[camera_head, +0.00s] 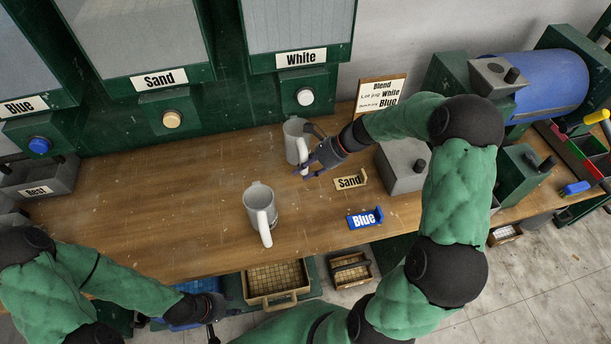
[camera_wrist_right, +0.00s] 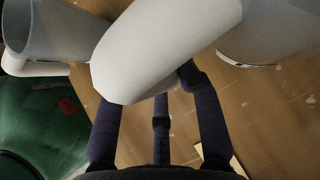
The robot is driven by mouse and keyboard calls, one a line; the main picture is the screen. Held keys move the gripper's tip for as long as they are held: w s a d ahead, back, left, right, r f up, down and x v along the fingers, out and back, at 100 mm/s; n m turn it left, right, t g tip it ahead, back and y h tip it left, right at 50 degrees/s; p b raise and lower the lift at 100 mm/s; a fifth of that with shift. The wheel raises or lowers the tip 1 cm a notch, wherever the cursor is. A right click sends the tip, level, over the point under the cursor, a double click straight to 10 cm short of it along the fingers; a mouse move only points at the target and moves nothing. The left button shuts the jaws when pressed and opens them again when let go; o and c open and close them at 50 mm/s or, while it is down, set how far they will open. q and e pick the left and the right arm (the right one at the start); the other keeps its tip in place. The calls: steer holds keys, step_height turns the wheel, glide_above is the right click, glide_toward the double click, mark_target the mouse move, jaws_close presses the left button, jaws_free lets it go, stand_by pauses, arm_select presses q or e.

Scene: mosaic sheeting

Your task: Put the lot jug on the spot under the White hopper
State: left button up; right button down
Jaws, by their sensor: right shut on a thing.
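A pale grey jug (camera_head: 293,141) stands upright on the bench below the White hopper (camera_head: 298,28), close to its white knob (camera_head: 305,97). My right gripper (camera_head: 306,168) is shut on this jug's handle, which fills the middle of the right wrist view (camera_wrist_right: 150,50). A second, similar jug (camera_head: 260,197) stands upright nearer the bench's front, its handle toward me. I see no marking that tells which is the lot jug. My left gripper (camera_head: 213,322) is low, by the bench's front edge; its fingers are too hidden to read.
The Sand hopper (camera_head: 158,78), Blue hopper (camera_head: 22,107) and Rest bin (camera_head: 37,178) are left. The bench's left middle (camera_head: 150,200) is clear.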

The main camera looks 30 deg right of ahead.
steer(key=shift+w+d+f, duration=0.2)
steer(key=shift+w+f, duration=0.05)
steer(key=shift+f, duration=0.15)
step_height(320, 180, down, 3)
steer(key=shift+f+b, duration=0.1)
steer(key=shift+b, duration=0.9)
steer(key=c, duration=0.8)
jaws_free()
steer(key=shift+c, duration=0.2)
